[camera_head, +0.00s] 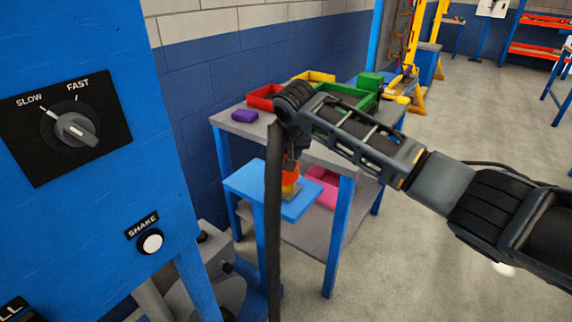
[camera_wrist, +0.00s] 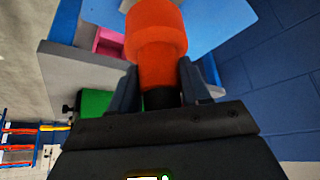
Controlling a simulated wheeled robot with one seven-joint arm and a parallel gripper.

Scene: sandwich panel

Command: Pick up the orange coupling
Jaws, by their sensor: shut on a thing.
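The orange coupling (camera_head: 290,178) is below my gripper (camera_head: 291,164), over the blue platform (camera_head: 244,185) in the head view. In the wrist view the coupling (camera_wrist: 157,38) is a wide orange cylinder with a narrower neck. Its neck sits between the two fingers of my gripper (camera_wrist: 160,75), which is shut on it. A yellow part with a greyish piece (camera_head: 290,191) shows just under the coupling. I cannot tell whether the coupling touches it. My arm and a dark hanging cable partly hide the gripper in the head view.
A grey-topped table (camera_head: 240,126) behind holds a red bin (camera_head: 263,97), a yellow bin (camera_head: 314,76), a green bin (camera_head: 357,97) and a purple block (camera_head: 244,116). A pink bin (camera_head: 322,194) is on the lower shelf. A blue control panel (camera_head: 110,210) stands close at left. Floor at right is clear.

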